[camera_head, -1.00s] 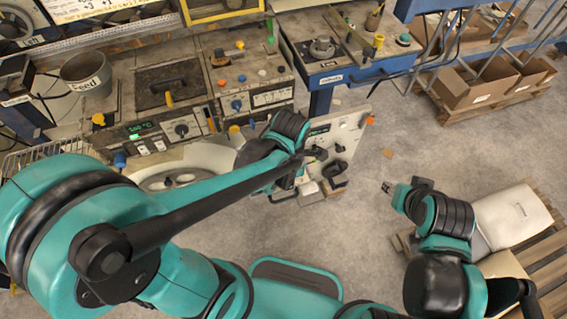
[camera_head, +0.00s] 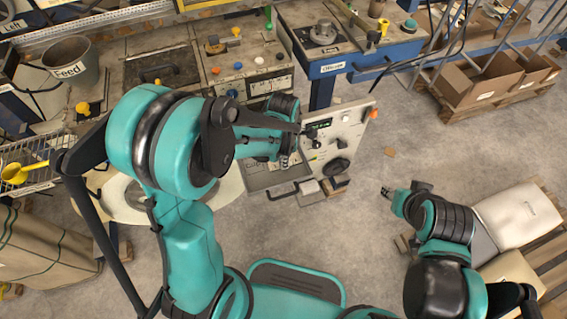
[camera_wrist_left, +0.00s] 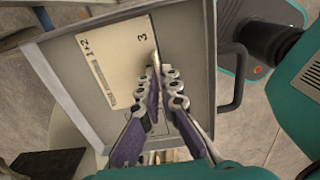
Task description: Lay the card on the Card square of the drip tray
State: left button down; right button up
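A grey drip tray (camera_head: 262,182) with a dark handle stands out from the front of the machine panel; part of the word "Card" shows at its left. In the left wrist view the tray (camera_wrist_left: 190,40) fills the middle. A cream card (camera_wrist_left: 118,45) marked "1+2" and "3" appears flat over the tray's floor; its contact with the floor is unclear. My left gripper (camera_head: 287,160) is over the tray. Its fingertips (camera_wrist_left: 162,72) are close together at the card's right edge; whether they pinch it is unclear. My right gripper (camera_head: 386,192) is over the floor, away from the tray.
The upright panel (camera_head: 345,132) with a green display and knobs stands just behind the tray. A blue-framed bench (camera_head: 340,62) is at the back. Cardboard boxes (camera_head: 480,82) stand at the back right.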

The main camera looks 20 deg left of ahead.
pick_arm(q)
jog(key=shift+r, duration=0.1)
jog(key=c, duration=2.2)
grip_release()
jog(key=shift+f, duration=0.25)
jog(key=o, duration=0.5)
jog(key=shift+r, duration=0.1)
jog(key=shift+r, duration=0.1)
